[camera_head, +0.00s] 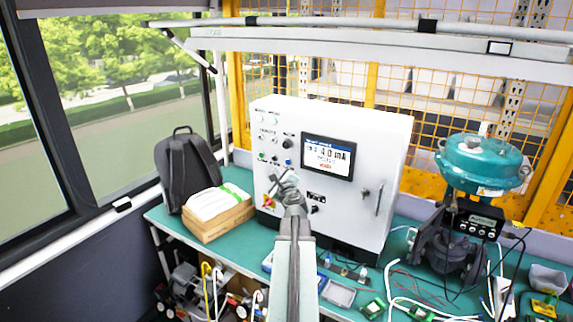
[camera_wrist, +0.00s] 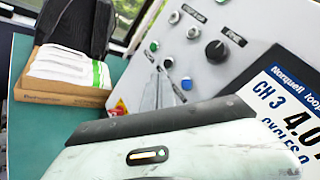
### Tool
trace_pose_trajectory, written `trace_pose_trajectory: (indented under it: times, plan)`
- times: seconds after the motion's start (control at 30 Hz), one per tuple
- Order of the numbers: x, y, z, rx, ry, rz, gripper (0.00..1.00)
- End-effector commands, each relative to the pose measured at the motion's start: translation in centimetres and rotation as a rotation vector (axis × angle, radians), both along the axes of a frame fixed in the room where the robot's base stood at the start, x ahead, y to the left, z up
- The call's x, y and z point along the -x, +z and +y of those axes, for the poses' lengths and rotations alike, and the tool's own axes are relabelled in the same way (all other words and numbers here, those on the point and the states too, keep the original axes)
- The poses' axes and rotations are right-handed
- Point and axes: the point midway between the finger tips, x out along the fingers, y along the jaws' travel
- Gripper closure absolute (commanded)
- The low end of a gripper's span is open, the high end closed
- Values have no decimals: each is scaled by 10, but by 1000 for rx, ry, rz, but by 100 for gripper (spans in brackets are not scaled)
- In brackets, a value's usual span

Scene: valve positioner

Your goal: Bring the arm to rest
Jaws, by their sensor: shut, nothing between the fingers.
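My arm reaches up from the bottom middle of the head view, extended in front of the white control cabinet (camera_head: 385,150). My gripper (camera_head: 282,180) is shut and empty, in front of the lower left of the cabinet's face, near the buttons and the red-and-yellow switch (camera_head: 268,201). I cannot tell whether it touches the panel. In the wrist view the narrow grey fingers (camera_wrist: 163,76) show close to the green and blue buttons (camera_wrist: 186,84), below a black knob (camera_wrist: 216,51). The cabinet's display (camera_head: 328,157) is lit and reads about 4.0 mA.
A cardboard box (camera_head: 218,218) with white packs and a black backpack (camera_head: 187,165) stand left of the cabinet. A teal valve actuator (camera_head: 482,163) with a black positioner (camera_head: 478,221) stands right. Cables and small parts lie on the green bench (camera_head: 165,219) in front.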

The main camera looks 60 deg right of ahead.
Motion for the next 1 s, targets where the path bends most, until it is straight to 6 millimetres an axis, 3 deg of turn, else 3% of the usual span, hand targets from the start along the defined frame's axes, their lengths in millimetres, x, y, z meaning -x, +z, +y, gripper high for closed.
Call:
trace_pose_trajectory:
  times: [0.27, 0.37, 0.43, 0.57, 0.7, 0.77, 0.9, 1.0]
  plan:
    - [-4, 0, 2, -1, 6, 0, 100]
    - [-32, 0, 22, 0, 49, 0, 100]
    - [-70, 0, 51, 0, 108, 0, 100]
    - [-154, 0, 132, 2, 252, 4, 100]
    - [-226, -6, 233, 40, 420, 56, 100]
    - [-251, -11, 279, 68, 504, 94, 100]
    - [-293, -28, 394, 171, 719, 212, 100]
    - [-308, -46, 480, 277, 891, 317, 100]
